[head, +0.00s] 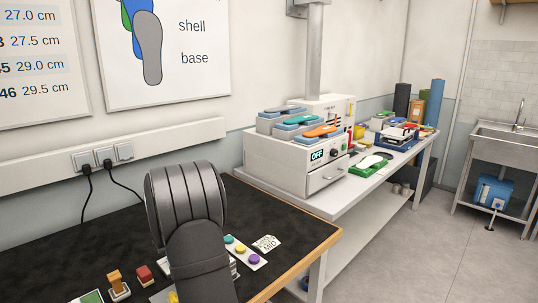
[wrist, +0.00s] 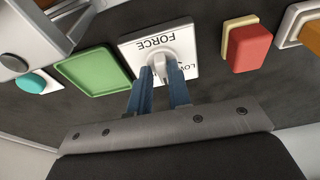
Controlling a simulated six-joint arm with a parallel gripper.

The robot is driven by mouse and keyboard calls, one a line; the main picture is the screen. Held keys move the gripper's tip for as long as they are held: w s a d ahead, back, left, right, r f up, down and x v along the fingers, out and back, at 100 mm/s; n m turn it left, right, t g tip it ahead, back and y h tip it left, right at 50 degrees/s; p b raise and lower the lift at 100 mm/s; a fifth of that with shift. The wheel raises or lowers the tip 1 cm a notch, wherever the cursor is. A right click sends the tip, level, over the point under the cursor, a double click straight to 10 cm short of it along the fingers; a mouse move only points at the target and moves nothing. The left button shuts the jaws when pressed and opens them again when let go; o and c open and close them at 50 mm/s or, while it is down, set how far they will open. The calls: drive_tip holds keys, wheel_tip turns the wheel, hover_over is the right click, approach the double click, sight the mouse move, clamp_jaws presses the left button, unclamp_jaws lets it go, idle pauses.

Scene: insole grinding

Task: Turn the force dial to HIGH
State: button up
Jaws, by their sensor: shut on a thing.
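The force dial is a pale knob (wrist: 158,66) on a white plate (wrist: 130,50) marked FORCE, upside down in the wrist view. Part of the word LOW shows at the plate's right. My gripper (wrist: 160,78) has its two blue fingers closed on the sides of the knob. The fingers and knob cover the rest of the plate, so the HIGH mark is hidden and I cannot tell where the knob points. In the head view my dark arm hides the dial and the fingers.
In the wrist view a green tray (wrist: 92,72) lies left of the plate and a red block (wrist: 250,48) right of it. A teal button (wrist: 32,82) is farther left. In the head view, a white card (head: 267,243) lies near the dark bench's wooden edge.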

drive_tip(key=shift+o, duration=0.2)
drive_tip(key=shift+w+d+r+m, duration=0.1)
drive_tip(key=shift+w+r+m, duration=0.1)
drive_tip(key=shift+m, duration=0.1)
drive_tip(key=m, duration=0.4)
drive_tip(key=shift+m+t+h, duration=0.3)
drive_tip(key=shift+h, duration=0.1)
drive_tip(key=m+h, duration=0.1)
drive_tip(key=m, duration=0.4)
drive_tip(key=shift+f, duration=0.15)
drive_tip(key=o, duration=0.3)
drive_tip(key=shift+d+m, duration=0.1)
drive_tip(key=shift+m, duration=0.4)
drive_tip(key=shift+o, duration=0.6)
drive_tip(key=shift+s, duration=0.1)
drive_tip(key=shift+r, duration=3.5)
drive_tip(key=shift+f, duration=0.1)
